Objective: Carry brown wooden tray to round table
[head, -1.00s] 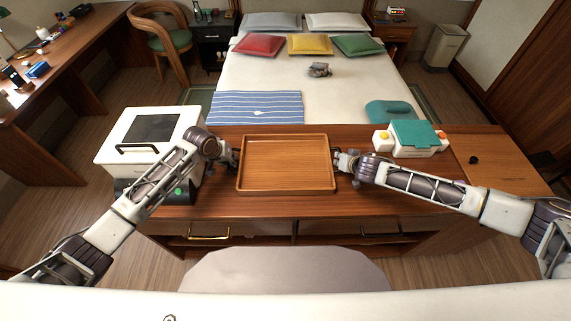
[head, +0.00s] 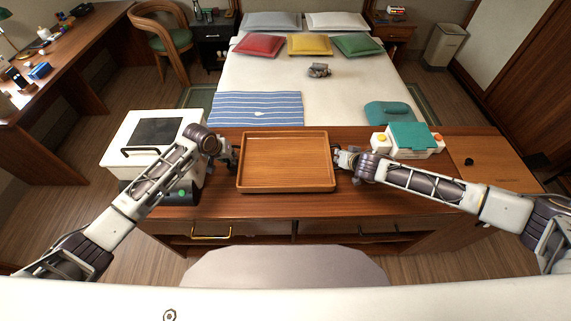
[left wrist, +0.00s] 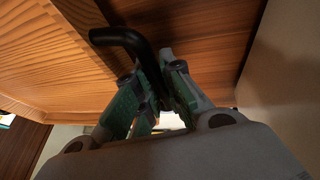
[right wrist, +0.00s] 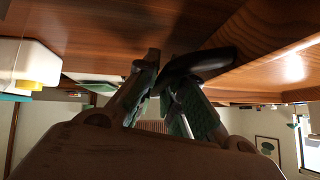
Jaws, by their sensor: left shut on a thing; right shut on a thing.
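The brown wooden tray (head: 285,160) is a shallow, empty rectangle, level over the middle of the wooden counter. It seems slightly above the counter top, though the gap is hard to see. My left gripper (head: 232,160) is at its left side, shut on a black handle (left wrist: 122,38), with the tray's wood beside it in the left wrist view. My right gripper (head: 340,158) is at its right side, shut on the other black handle (right wrist: 205,62). A grey rounded surface (head: 285,267) lies in front of the counter, partly hidden by my body; I cannot tell if it is the round table.
The counter (head: 285,207) also bears a white box appliance (head: 125,150) at left and a white and teal device (head: 410,138) at right. A bed (head: 300,85) stands behind it. A long desk (head: 60,55) is at far left. Wooden floor is open on both sides.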

